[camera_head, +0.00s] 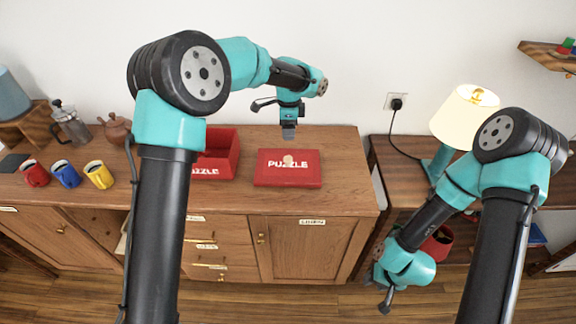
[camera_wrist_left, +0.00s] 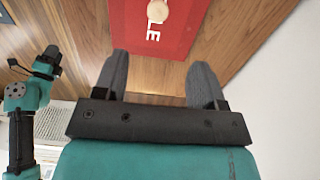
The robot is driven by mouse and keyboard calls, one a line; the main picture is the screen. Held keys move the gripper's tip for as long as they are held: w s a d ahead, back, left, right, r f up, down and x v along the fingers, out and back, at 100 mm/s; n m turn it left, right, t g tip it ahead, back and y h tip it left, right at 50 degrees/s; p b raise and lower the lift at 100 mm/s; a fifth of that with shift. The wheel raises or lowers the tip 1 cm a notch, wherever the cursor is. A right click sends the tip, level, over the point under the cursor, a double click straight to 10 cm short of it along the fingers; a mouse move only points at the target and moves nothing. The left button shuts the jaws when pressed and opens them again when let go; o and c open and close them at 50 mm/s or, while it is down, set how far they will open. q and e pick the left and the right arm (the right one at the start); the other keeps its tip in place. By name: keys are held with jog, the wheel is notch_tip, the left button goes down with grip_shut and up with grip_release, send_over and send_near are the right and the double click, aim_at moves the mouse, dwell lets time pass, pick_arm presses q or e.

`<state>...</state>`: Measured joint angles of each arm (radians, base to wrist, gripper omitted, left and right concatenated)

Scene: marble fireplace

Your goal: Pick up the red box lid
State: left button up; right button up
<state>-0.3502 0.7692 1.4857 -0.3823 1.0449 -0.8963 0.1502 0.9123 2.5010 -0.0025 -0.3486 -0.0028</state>
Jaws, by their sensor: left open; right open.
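The red box lid (camera_head: 287,173) lies flat on the wooden cabinet top, with white PUZZLE lettering and a pale round knob (camera_head: 288,160) on it. The open red box (camera_head: 219,160) stands to its left, partly hidden by my left arm. My left gripper (camera_head: 289,132) is open and empty, above and behind the lid, pointing down. In the left wrist view the lid (camera_wrist_left: 152,32) and its knob (camera_wrist_left: 157,11) show at the top, beyond the two spread fingers (camera_wrist_left: 160,82). My right gripper (camera_head: 384,298) hangs low in front of the right side table, well apart from the lid; its fingers are barely visible.
A lit lamp (camera_head: 464,115) stands on the right table. The cabinet top right of the lid is clear.

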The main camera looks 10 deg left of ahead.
aim_at(288, 158)
pick_arm(q)
notch_tip(288, 158, down, 8)
jog(key=shift+f, duration=0.25)
jog(key=shift+s+a+f, duration=0.1)
jog(key=shift+f, duration=1.2)
jog(key=shift+s+f, duration=0.1)
jog(key=shift+f, duration=1.2)
jog(key=c, duration=1)
jog(key=shift+c, duration=0.2)
jog(key=shift+r, duration=0.1)
